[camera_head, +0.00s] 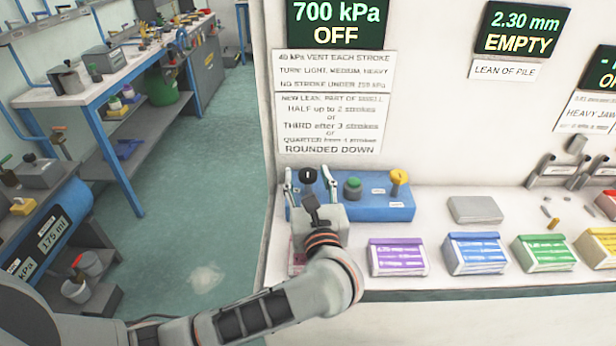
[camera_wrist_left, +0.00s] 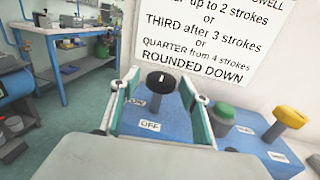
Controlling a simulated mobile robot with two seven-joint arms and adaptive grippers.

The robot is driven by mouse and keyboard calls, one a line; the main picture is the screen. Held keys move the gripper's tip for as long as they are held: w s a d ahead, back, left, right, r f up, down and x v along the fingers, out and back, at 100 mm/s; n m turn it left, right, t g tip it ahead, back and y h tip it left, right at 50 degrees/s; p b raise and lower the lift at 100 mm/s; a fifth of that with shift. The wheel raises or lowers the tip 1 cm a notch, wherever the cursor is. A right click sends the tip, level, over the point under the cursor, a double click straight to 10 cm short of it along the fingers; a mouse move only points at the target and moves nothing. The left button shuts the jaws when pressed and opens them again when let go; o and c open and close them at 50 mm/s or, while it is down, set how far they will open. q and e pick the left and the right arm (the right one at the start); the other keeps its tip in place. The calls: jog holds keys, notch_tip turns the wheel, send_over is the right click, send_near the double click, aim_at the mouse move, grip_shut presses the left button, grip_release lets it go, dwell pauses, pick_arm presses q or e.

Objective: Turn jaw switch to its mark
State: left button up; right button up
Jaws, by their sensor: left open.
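A blue control box (camera_head: 340,208) stands on the white bench. It carries a black knob (camera_head: 308,176) at its left, a green button (camera_head: 352,187) in the middle and a yellow knob (camera_head: 399,178) at its right. No readable label names the jaw switch. In the left wrist view, the black knob (camera_wrist_left: 160,82) has a white pointer line and a label reading OFF (camera_wrist_left: 150,125) in front of it. My left gripper (camera_head: 308,183) is open, with its fingers on either side of the black knob and apart from it. My right gripper is out of view.
Displays above read 700 kPa OFF (camera_head: 336,24) and 2.30 mm EMPTY (camera_head: 520,30). A grey block (camera_head: 474,209) and purple (camera_head: 398,257), blue (camera_head: 475,253) and green (camera_head: 545,253) boxes stand to the right. Open floor (camera_head: 200,200) lies left of the bench.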

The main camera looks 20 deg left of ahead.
pick_arm(q)
jog(key=c, duration=1.1)
jog(key=shift+c, duration=0.2)
